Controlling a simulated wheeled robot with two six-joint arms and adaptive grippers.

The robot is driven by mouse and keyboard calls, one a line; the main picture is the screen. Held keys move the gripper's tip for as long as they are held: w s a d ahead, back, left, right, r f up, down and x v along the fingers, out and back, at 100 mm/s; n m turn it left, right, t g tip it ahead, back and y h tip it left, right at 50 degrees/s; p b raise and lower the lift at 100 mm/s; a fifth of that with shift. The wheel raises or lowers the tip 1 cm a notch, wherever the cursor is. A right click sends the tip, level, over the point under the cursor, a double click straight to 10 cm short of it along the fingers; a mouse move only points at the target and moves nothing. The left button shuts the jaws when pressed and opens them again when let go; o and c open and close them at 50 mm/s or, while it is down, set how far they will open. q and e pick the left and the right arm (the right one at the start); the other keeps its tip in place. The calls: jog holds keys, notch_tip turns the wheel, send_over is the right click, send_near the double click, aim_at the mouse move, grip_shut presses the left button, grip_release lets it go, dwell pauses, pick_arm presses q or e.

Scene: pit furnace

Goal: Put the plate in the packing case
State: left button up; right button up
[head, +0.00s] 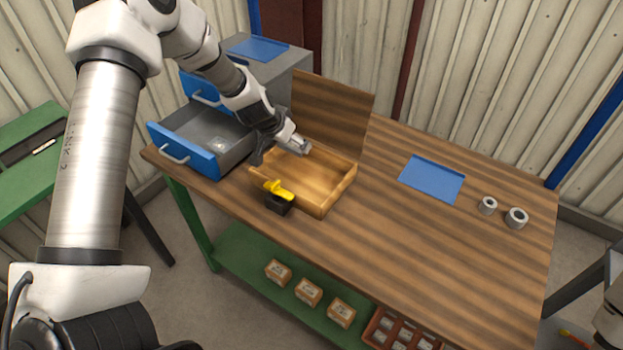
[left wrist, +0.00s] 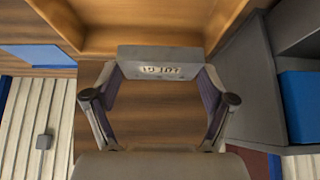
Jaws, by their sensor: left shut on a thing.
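The plate is a small grey block with embossed characters (left wrist: 160,70), seen close in the left wrist view; it also shows small in the head view (head: 299,144). My left gripper (head: 289,147) is shut on it, one finger at each end. The packing case (head: 309,205) is an open wooden box on the bench, its lid standing up at the back. The gripper and plate are at the case's back left part; their exact height over its floor is hard to tell. My right gripper is not in view.
An open blue-fronted drawer (head: 184,150) of a grey cabinet is left of the case. A yellow-handled black item (head: 278,196) is at its front. A blue tray (head: 432,179) and two grey rings (head: 516,218) lie right. The bench's front right is clear.

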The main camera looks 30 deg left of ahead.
aim_at(297, 173)
pick_arm(q)
jog(key=shift+s+f+b, duration=0.1)
jog(key=shift+f+b, duration=0.35)
jog(key=shift+f, duration=0.15)
notch_tip(297, 173, down, 9)
jog(key=b, duration=0.8)
jog(key=shift+f, duration=0.1)
jog(key=shift+r, duration=0.2)
jog(key=shift+f, duration=0.2)
jog(key=o, duration=1.2)
jog(key=p+v, duration=1)
jog(key=v, duration=0.2)
jog(key=shift+r, duration=0.15)
